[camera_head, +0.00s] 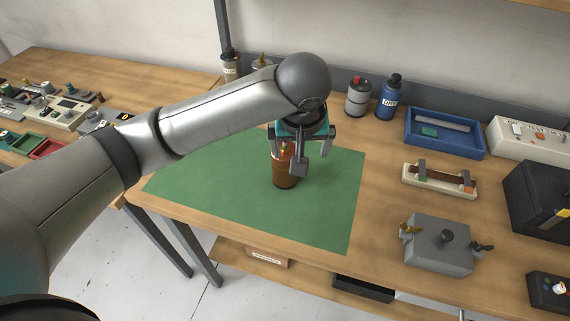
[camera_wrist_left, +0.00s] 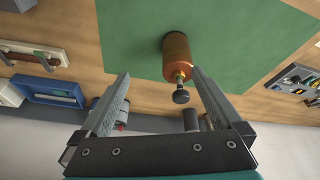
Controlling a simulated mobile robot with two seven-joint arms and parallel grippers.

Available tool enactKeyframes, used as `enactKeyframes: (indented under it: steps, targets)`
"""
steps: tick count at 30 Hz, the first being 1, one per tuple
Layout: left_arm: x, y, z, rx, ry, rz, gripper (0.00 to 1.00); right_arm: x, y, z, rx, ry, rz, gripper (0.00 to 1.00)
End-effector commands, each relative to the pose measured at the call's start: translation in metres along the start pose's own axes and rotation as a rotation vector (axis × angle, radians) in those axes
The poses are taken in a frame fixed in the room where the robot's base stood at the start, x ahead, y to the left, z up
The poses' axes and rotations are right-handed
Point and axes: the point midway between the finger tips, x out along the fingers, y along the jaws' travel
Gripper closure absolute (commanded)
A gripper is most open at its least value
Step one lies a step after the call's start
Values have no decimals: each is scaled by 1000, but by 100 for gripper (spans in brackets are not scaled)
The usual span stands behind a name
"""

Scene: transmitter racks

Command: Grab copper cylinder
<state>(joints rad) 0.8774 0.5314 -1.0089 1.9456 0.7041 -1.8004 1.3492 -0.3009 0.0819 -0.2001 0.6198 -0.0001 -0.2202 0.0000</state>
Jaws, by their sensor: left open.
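The copper cylinder (camera_head: 284,172) stands upright on the green mat (camera_head: 215,212) on the wooden bench. My left gripper (camera_head: 300,170) is over it, pointing down, its fingers hiding part of the cylinder's top and right side. In the left wrist view the copper cylinder (camera_wrist_left: 177,55) has a brass stem and a black knob on top. There the open left gripper (camera_wrist_left: 160,78) has one finger on each side of the knob end, with gaps between. The body of the cylinder lies beyond the fingertips. My right gripper is in neither view.
Bottles, including a blue bottle (camera_head: 388,97), stand along the bench's back edge. To the right are a blue tray (camera_head: 482,142), a grey box (camera_head: 438,243) and a black box (camera_head: 537,200). The mat around the cylinder is clear.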

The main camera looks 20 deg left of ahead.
Motion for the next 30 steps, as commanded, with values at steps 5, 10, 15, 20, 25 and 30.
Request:
enactKeyframes:
  steps: [5, 10, 15, 20, 25, 30]
  targets:
    - [-15, -17, -26, -97, 36, -77, 0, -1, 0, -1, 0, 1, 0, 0]
    - [-13, -23, -31, -127, 41, -100, 0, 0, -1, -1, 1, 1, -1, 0]
    - [18, -26, -32, -129, 40, -101, 0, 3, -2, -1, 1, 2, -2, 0]
    - [52, -29, -34, -127, 41, -100, 0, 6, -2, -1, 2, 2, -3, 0]
    - [75, -30, -35, -127, 42, -97, 0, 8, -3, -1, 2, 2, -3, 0]
    - [83, -31, -36, -126, 43, -95, 0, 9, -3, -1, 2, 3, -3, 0]
